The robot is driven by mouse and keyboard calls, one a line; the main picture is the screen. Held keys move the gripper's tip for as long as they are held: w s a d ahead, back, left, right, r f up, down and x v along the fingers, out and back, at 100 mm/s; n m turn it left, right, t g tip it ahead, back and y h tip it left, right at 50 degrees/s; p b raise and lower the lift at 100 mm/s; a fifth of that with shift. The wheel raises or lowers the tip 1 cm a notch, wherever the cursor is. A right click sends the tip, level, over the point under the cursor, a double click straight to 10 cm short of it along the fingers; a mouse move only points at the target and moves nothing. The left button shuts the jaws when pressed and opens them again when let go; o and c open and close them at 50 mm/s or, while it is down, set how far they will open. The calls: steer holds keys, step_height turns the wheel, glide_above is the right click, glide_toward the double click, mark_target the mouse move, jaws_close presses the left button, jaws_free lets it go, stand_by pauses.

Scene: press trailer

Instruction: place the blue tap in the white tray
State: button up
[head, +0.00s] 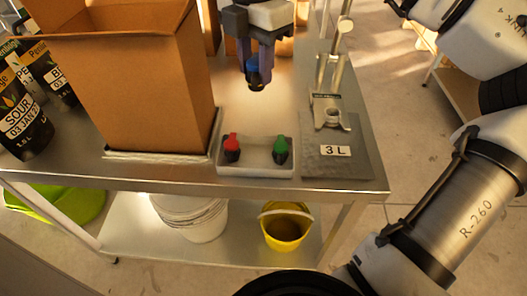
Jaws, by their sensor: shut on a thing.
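My gripper (258,82) is shut on the blue tap (254,64), which hangs between the fingers above the metal table. The fingers hide much of the tap. The white tray (256,171) stands at the table's front edge, below and a little nearer than the gripper. A red tap (232,148) stands in the tray's left part and a green tap (280,151) in its right part. The tray's middle, between these two taps, looks free.
A tall open cardboard box (130,95) stands left of the tray. Dark labelled pouches (25,110) are at the far left. A metal stand (328,105) on a grey mat (340,168) marked 3 L is to the right. A yellow bucket (286,228) is on the lower shelf.

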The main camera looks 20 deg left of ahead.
mark_target(253, 88)
steer(key=shift+s+a+f, duration=0.1)
steer(key=shift+a+f, duration=0.05)
step_height(253, 88, down, 18)
steer(key=p, duration=0.3)
steer(key=shift+f, duration=0.7)
steer(key=shift+f, duration=0.2)
steer(key=o, duration=0.9)
steer(key=shift+r, duration=0.1)
steer(key=shift+o, duration=0.2)
steer(key=shift+r, duration=0.2)
step_height(253, 88, up, 12)
steer(key=shift+a+f+b, duration=0.1)
steer(key=shift+b, duration=0.8)
